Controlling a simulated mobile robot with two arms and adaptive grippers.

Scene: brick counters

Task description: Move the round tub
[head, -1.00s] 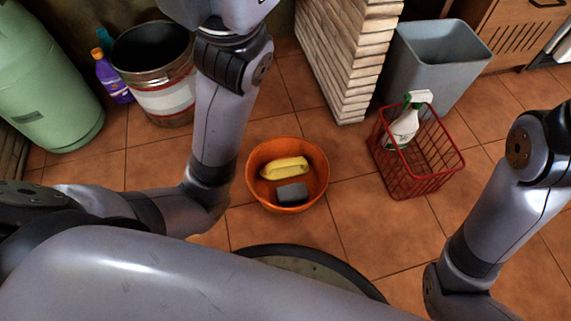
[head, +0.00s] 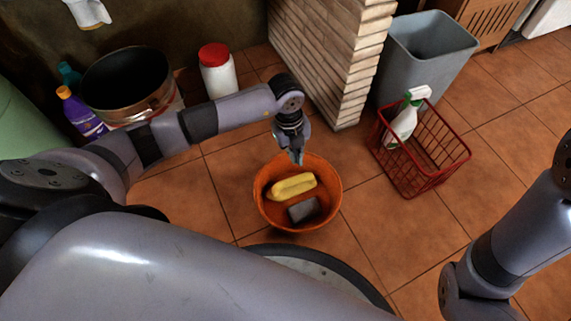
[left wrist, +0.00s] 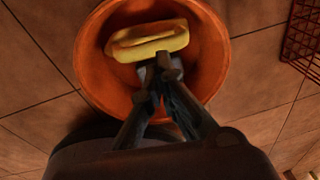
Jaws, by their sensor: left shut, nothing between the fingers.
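The round tub (head: 265,208) is orange and stands upright on the tiled floor in front of me. A yellow object with a handle-like opening (head: 291,187) and a dark grey block (head: 303,210) lie inside it. My left gripper (head: 297,160) is shut and empty, pointing down at the tub's far rim. In the left wrist view the gripper (left wrist: 160,68) overlaps the tub (left wrist: 93,62), with the yellow object (left wrist: 148,42) just beyond its tips. I cannot tell whether the fingers touch the tub. My right gripper is out of view; only its arm shows at the right.
A red wire basket (head: 440,180) with a spray bottle (head: 402,122) stands right of the tub. Behind are a grey bin (head: 425,55), a brick pillar (head: 330,50), a red-capped white container (head: 217,75), a metal bucket (head: 125,85) and a purple bottle (head: 82,116).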

